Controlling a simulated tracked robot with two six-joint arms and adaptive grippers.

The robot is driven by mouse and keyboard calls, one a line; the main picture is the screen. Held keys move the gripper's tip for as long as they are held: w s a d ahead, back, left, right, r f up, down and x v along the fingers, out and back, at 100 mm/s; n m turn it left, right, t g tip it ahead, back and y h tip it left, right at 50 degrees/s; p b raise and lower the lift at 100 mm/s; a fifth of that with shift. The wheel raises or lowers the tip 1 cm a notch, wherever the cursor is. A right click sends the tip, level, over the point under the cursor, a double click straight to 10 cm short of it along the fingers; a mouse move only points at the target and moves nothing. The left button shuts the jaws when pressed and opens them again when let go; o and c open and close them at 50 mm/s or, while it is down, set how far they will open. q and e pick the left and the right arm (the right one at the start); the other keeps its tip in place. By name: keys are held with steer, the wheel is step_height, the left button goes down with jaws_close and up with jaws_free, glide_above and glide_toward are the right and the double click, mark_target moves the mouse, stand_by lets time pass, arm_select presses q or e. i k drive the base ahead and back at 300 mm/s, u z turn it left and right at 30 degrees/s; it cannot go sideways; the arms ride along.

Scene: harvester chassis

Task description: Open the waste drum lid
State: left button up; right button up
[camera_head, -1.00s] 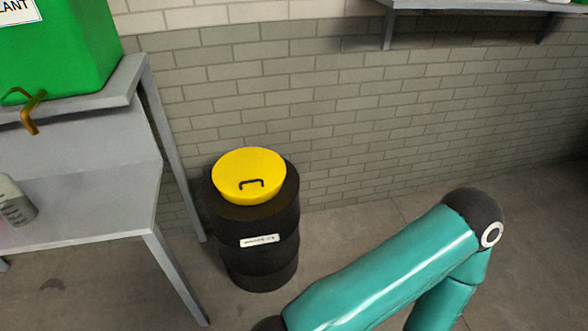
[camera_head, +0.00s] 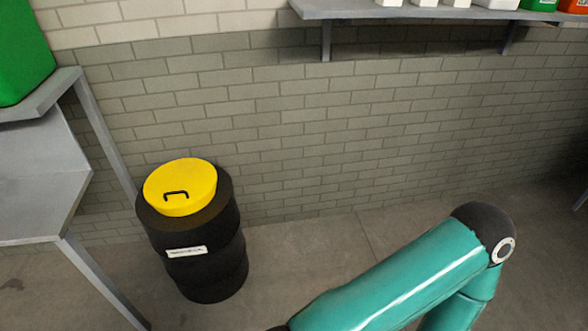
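The waste drum (camera_head: 197,262) is a black barrel with a white label, standing on the floor against the brick wall, left of the middle. Its yellow lid (camera_head: 190,205) lies on top, with a small black handle (camera_head: 175,195). The lid looks closed. My teal arm crosses the lower right of the view, to the right of the drum and apart from it. Neither gripper shows in the view.
A grey metal table (camera_head: 40,190) with legs stands left of the drum, with a green container (camera_head: 22,55) on its upper level. A wall shelf (camera_head: 400,10) holds several bottles at top right. The floor (camera_head: 310,250) right of the drum is clear.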

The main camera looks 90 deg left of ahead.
mark_target(183, 183)
steer(key=z, duration=0.75)
steer(key=i, duration=0.2)
steer(key=u, duration=2.85)
steer(key=i, duration=0.15)
steer(key=u, duration=1.65)
steer(key=k, duration=0.4)
steer(key=u, duration=0.4)
steer(key=i, duration=1.5)
steer(key=z, duration=0.4)
